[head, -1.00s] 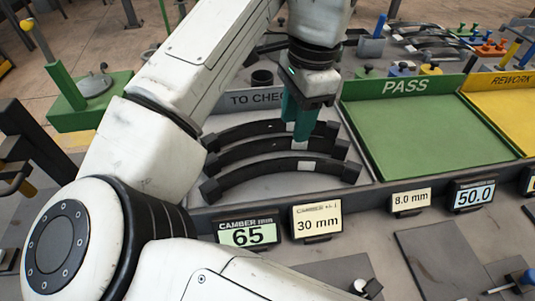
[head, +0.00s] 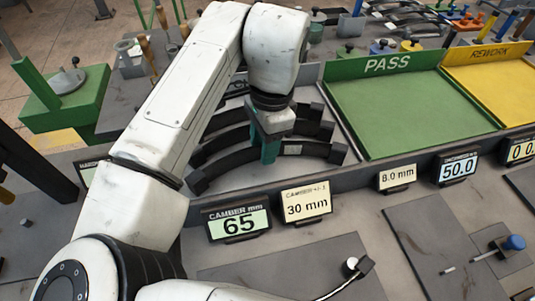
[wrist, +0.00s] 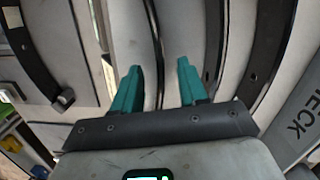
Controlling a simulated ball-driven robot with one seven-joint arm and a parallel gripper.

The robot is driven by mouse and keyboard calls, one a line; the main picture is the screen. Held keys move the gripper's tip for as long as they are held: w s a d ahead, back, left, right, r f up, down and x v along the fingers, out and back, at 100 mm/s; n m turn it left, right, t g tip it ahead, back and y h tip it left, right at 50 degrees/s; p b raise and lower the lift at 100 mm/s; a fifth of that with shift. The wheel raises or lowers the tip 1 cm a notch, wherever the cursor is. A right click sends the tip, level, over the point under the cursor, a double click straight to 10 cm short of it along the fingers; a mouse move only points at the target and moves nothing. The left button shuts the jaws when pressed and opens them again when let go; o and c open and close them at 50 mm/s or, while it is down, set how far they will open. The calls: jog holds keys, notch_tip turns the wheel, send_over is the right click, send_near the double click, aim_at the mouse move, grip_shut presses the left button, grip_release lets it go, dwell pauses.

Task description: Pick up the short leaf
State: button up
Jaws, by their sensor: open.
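Several dark, curved spring leaves with block-shaped ends lie side by side in the grey "TO CHECK" tray (head: 310,180). The front leaf (head: 235,158) has a pale label; behind it are a middle leaf (head: 327,130) and a back leaf, partly hidden by my arm. I cannot tell which one is the short leaf. Contact is not visible.
The green PASS tray (head: 400,110) and yellow REWORK tray (head: 495,85) are empty on the right. A green stand (head: 65,95) is at the left.

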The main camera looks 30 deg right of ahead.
jog(key=shift+f, duration=0.3)
jog(key=shift+c, duration=0.3)
grip_shut()
jog(key=shift+r, duration=0.1)
